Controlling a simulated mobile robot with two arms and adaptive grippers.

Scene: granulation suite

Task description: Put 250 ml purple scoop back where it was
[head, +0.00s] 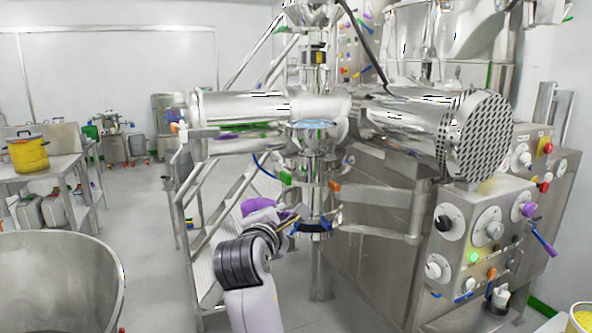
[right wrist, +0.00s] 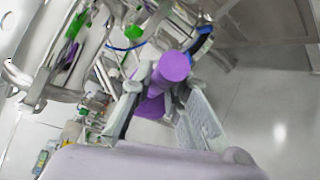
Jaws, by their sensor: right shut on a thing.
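My right gripper (right wrist: 155,100) is shut on a purple scoop (right wrist: 172,68) in the right wrist view. The scoop's round purple end faces the camera, and more of its purple body shows between the fingers. Its volume marking cannot be read. In the head view my right gripper (head: 288,222) is in front of the lower part of the steel column, beside the steps. My left gripper is in neither view. The spot where the scoop was before cannot be told from these frames.
A large steel machine with a control panel (head: 478,262) stands at the right; a purple handle (head: 541,238) sticks out from it. Steel steps (head: 236,262) stand behind my right arm. A big steel bowl (head: 55,285) is at front left. A table (head: 60,165) holds a yellow pot (head: 28,156).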

